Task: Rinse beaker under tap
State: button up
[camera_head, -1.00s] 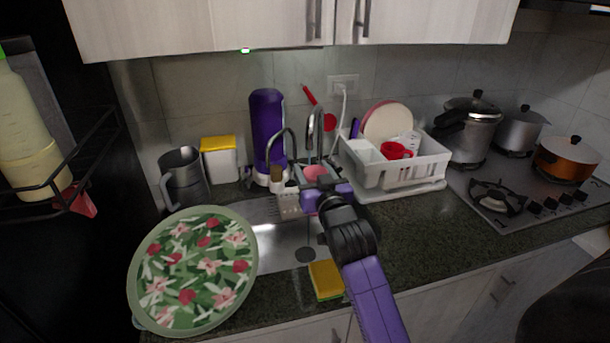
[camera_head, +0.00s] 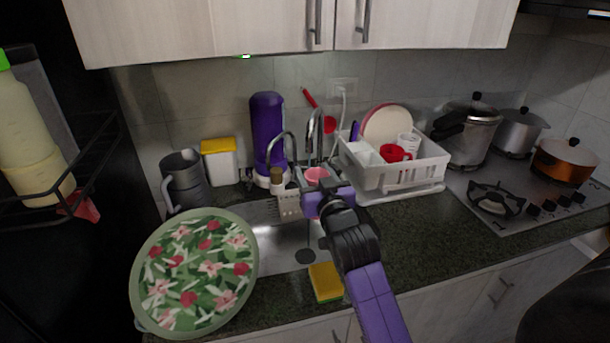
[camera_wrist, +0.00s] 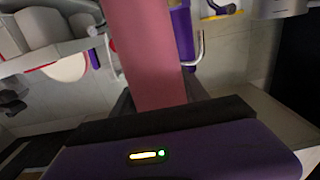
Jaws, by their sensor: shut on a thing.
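A pink beaker (camera_head: 317,174) is held by my gripper (camera_head: 313,188) over the sink (camera_head: 268,240), close to the chrome taps (camera_head: 314,128). In the wrist view the pink beaker (camera_wrist: 143,50) fills the space between the dark fingers of my gripper (camera_wrist: 155,98), which is shut on it. The upper part of the beaker shows in the head view; my gripper hides its lower part. Whether water runs from the tap cannot be told. A chrome tap pipe also shows beside the beaker in the wrist view (camera_wrist: 199,48).
A white dish rack (camera_head: 400,178) with plates and mugs stands right of the sink. A yellow sponge (camera_head: 325,282) lies at the front edge. A floral tray (camera_head: 195,270) covers the left side. A purple bottle (camera_head: 267,135) and grey jug (camera_head: 186,182) stand behind.

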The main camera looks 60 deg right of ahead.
jog(key=shift+s+a+r+p, duration=0.5)
jog(key=shift+a+r, duration=0.2)
jog(key=shift+s+a+r+p, duration=0.45)
jog(key=shift+a+r, duration=0.25)
